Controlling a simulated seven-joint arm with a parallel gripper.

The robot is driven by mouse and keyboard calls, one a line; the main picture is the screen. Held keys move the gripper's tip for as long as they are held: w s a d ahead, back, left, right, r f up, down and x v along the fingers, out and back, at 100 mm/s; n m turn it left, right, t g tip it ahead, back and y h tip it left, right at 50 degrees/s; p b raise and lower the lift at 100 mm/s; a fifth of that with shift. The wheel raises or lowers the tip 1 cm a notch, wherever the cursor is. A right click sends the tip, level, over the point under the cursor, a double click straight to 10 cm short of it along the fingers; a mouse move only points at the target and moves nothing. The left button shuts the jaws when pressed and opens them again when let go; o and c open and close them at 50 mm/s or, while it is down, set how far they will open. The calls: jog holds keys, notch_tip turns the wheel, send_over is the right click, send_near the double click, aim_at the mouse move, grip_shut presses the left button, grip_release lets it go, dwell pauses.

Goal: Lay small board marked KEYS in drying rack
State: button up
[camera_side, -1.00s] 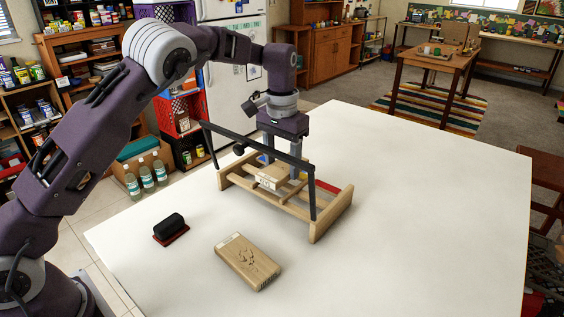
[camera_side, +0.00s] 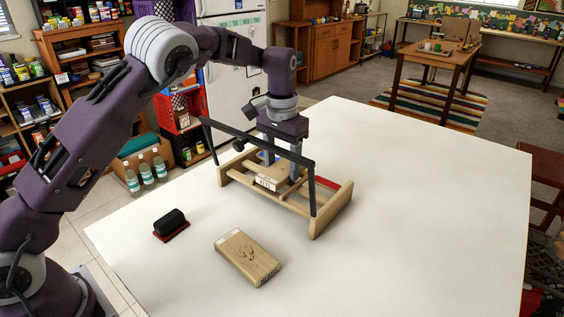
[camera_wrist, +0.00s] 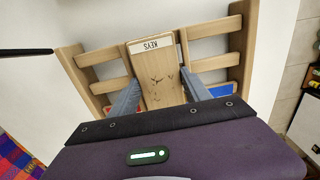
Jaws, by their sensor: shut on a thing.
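The small board marked KEYS (camera_wrist: 158,80) is pale wood with a white label strip and a small dark drawing. It also shows in the side view (camera_side: 267,184), lying about flat at the drying rack's slats. My gripper (camera_wrist: 158,92) is shut on the board, one finger along each long side; in the side view my gripper (camera_side: 281,170) reaches down into the rack from above. The drying rack (camera_side: 325,216) is a wooden frame with slats and a dark raised bar; its slats also show in the wrist view (camera_wrist: 103,57). I cannot tell whether the board touches the slats.
A larger wooden board (camera_side: 247,257) with a dark drawing lies on the white table (camera_side: 420,220) in front of the rack. A black block on a red base (camera_side: 170,224) sits to the left. The rack's dark bar (camera_side: 256,144) crosses near my gripper. The table's right side is clear.

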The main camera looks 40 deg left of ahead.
jog(key=shift+f, duration=0.25)
jog(key=o, duration=1.5)
jog(key=shift+r, duration=3.95)
